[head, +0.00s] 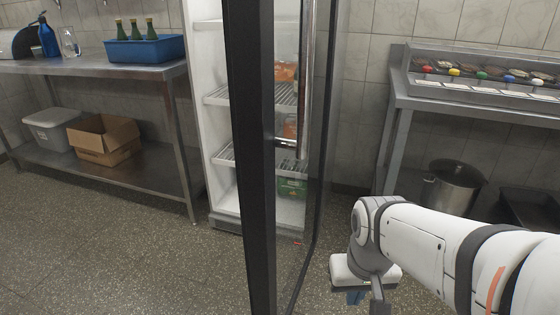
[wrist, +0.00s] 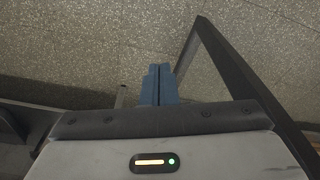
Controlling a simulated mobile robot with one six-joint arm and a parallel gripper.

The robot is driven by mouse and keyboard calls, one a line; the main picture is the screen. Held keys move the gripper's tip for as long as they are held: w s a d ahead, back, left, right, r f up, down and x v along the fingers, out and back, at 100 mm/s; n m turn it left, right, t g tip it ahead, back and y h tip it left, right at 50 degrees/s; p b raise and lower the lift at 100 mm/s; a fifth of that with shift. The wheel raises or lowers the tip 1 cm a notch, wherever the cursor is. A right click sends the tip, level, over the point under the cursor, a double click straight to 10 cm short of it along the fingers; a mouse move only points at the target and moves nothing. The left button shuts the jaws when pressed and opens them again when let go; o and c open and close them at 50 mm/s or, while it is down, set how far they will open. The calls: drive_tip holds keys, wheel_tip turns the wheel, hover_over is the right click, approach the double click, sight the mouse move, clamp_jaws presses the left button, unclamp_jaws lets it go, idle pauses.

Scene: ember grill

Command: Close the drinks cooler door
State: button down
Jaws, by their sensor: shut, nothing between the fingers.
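The drinks cooler (head: 231,112) stands upright in the middle of the head view, with white walls and wire shelves holding a few items. Its dark-framed glass door (head: 254,150) stands open and swings out toward me, with a long metal handle (head: 308,75) on it. My gripper (head: 356,297) is low, to the right of the door, with nothing in it. In the wrist view its blue fingers (wrist: 158,84) are together. A dark frame edge (wrist: 215,62), seemingly the door's, runs to the right of the fingers. I cannot tell whether they touch.
A steel table (head: 120,68) at the left holds a blue bin (head: 146,49) with green bottles, and a cardboard box (head: 103,138) on its lower shelf. A steel counter (head: 470,105) stands at the right, with a pot (head: 452,187) beneath. The floor at left front is clear.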

drive_tip(key=w+r+m+t+y+p, duration=0.15)
drive_tip(key=w+r+y+p, duration=0.3)
drive_tip(key=r, duration=0.45)
drive_tip(key=w+r+m+t+y+p, duration=0.1)
drive_tip(key=w+r+m+y+p, duration=0.25)
drive_tip(key=w+r+p, duration=0.4)
drive_tip(key=b, duration=0.5)
approach(277, 205)
drive_tip(key=shift+n+y, duration=0.3)
drive_tip(key=shift+y, duration=0.1)
drive_tip(key=a+f, duration=0.1)
drive_tip(key=w+f, duration=0.1)
drive_tip(key=f, duration=0.1)
drive_tip(key=a+f, duration=0.1)
drive_tip(key=shift+w+a+f, duration=0.25)
drive_tip(key=shift+a+f, duration=0.05)
drive_tip(key=shift+w+a, duration=0.2)
drive_tip(key=shift+a, duration=0.3)
